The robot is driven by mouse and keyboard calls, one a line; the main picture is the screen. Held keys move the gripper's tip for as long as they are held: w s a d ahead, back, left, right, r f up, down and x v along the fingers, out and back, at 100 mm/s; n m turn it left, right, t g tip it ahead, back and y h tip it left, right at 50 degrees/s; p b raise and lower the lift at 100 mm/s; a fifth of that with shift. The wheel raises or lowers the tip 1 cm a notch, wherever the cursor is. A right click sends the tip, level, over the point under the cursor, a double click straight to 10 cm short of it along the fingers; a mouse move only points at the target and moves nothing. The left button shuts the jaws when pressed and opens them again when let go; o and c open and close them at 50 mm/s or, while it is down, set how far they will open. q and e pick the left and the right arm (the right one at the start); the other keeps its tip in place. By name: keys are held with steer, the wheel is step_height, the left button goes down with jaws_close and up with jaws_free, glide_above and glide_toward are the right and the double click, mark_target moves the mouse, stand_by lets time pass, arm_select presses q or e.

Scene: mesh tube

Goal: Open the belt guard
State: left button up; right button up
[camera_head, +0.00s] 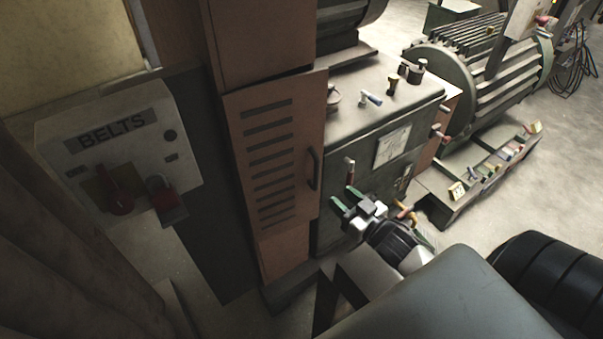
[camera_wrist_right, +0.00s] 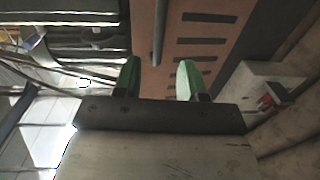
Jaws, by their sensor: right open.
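The belt guard (camera_head: 252,165) is an orange-brown slotted panel left of the green machine in the head view. Its dark vertical bar handle (camera_head: 315,168) is on its right side. A thin dark gap shows along the panel's top edge; I cannot tell if it is ajar. My right gripper (camera_head: 346,198) is open and empty, right of and slightly below the handle. In the right wrist view, the open green fingers (camera_wrist_right: 158,80) point toward the guard (camera_wrist_right: 224,32), and the handle (camera_wrist_right: 158,35) appears between and beyond them, apparently apart. My left gripper is not in view.
A pale box (camera_head: 75,140) marked BELTS stands at left, with a red rotary switch (camera_head: 120,198) and a red padlock (camera_head: 168,205). The green machine (camera_head: 340,215) is behind my right gripper. A finned motor (camera_head: 495,80) stands farther right. Open floor (camera_head: 570,165) lies at far right.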

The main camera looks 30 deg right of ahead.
mark_target(318, 177)
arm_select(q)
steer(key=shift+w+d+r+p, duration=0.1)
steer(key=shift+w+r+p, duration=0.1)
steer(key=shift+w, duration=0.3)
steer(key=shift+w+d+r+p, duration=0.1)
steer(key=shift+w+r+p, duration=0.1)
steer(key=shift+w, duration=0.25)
arm_select(e)
steer(key=shift+w+a, duration=0.25)
steer(key=shift+w, duration=1.4)
steer(key=shift+w+a, duration=0.2)
steer(key=shift+w, duration=1.5)
steer(key=shift+w+a, duration=0.25)
steer(key=shift+w, duration=1.4)
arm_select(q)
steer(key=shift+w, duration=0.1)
arm_select(e)
jaws_close()
